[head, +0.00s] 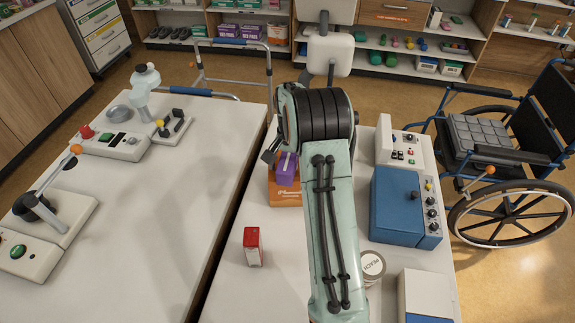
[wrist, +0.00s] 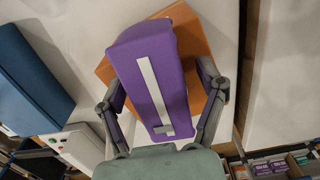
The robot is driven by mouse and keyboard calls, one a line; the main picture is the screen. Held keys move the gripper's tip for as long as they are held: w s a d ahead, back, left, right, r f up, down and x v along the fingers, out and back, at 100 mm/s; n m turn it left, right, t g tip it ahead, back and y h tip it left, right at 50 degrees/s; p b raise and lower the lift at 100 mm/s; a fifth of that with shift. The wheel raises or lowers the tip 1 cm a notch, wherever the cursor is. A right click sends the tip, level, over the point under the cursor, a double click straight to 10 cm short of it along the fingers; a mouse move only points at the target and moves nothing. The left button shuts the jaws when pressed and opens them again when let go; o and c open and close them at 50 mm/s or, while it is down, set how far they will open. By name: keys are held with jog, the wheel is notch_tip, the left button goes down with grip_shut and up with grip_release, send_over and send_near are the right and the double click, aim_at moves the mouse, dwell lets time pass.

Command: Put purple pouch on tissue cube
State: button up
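The purple pouch (head: 286,168), a block shape with a white stripe, is at the orange box that I take as the tissue cube (head: 286,197). In the wrist view the pouch (wrist: 178,62) lies between my gripper's fingers (wrist: 160,92), which press close on both its sides. The orange box (wrist: 213,62) shows behind it, on both sides, turned at an angle to it. The pouch covers the middle of the box's top. I cannot tell whether pouch and box touch. In the head view my arm hides most of my gripper (head: 278,155).
A red carton (head: 253,247) stands at the front left of this table. A tin (head: 372,266), a blue-and-white box (head: 427,297), a blue device (head: 398,205) and a white control box (head: 402,147) stand right of my arm. The left table's near middle (head: 165,235) is clear.

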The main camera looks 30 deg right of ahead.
aim_at(287, 159)
notch_tip(287, 159, up, 11)
jog(key=shift+r, duration=0.2)
jog(key=shift+a+r, duration=0.15)
jog(key=shift+r, duration=0.4)
jog(key=s+a+r+n, duration=0.35)
jog(key=s+a, duration=0.25)
jog(key=a, duration=0.3)
jog(key=s+a+f+n, duration=0.1)
jog(key=s+a+n, duration=0.2)
jog(key=s+a, duration=0.3)
jog(key=s+a+f+n, duration=0.2)
jog(key=s+a, duration=0.4)
jog(key=s, duration=1)
jog(key=shift+s+n+y, duration=0.2)
jog(key=shift+n+y, duration=0.2)
jog(key=shift+n, duration=0.45)
